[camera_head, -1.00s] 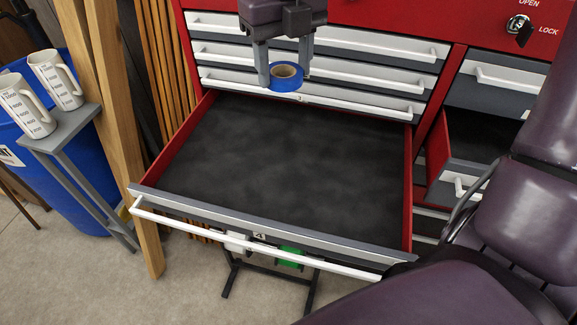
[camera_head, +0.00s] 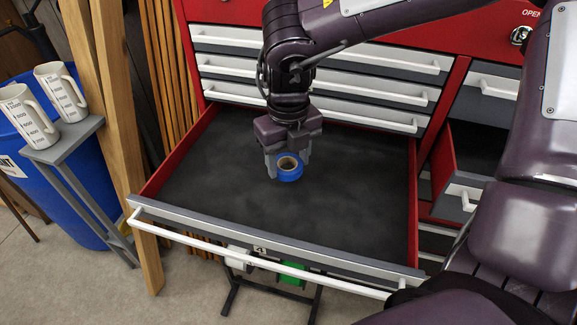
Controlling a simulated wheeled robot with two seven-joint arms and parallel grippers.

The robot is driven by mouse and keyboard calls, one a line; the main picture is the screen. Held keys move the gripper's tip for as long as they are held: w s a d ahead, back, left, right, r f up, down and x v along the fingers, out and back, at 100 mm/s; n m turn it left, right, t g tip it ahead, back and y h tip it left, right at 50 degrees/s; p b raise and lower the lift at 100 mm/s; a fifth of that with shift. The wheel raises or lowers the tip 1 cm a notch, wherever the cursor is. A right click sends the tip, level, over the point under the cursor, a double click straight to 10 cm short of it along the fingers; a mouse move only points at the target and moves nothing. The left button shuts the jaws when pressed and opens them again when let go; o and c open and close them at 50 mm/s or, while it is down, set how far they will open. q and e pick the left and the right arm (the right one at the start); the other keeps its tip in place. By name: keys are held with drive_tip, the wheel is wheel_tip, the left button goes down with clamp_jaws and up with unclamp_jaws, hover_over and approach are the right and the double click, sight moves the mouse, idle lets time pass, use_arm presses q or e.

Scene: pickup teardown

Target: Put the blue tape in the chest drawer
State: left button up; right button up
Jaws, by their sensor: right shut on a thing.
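The blue tape (camera_head: 290,174) is a small roll with a tan core. My right gripper (camera_head: 288,164) is shut on it, with the fingers pointing down. The roll is over the black floor of the wide open chest drawer (camera_head: 220,195), toward its back middle. I cannot tell whether the roll touches the drawer floor. The drawer is empty otherwise, with red side walls and a grey front with a white bar handle. My left gripper is not in view.
Shut drawers with white handles (camera_head: 370,90) rise behind the open one. A smaller drawer (camera_head: 462,190) stands partly open at the right. Two white measuring cups (camera_head: 62,92) stand on a grey stand (camera_head: 62,145) at the left, by a blue bin (camera_head: 75,205) and wooden planks (camera_head: 125,130).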

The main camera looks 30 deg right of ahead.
sight(288, 171)
wheel_tip(288, 171, down, 3)
drive_tip(key=shift+r, duration=0.1)
drive_tip(key=shift+f, duration=0.2)
drive_tip(key=o, duration=1.1)
drive_tip(key=shift+r, duration=0.1)
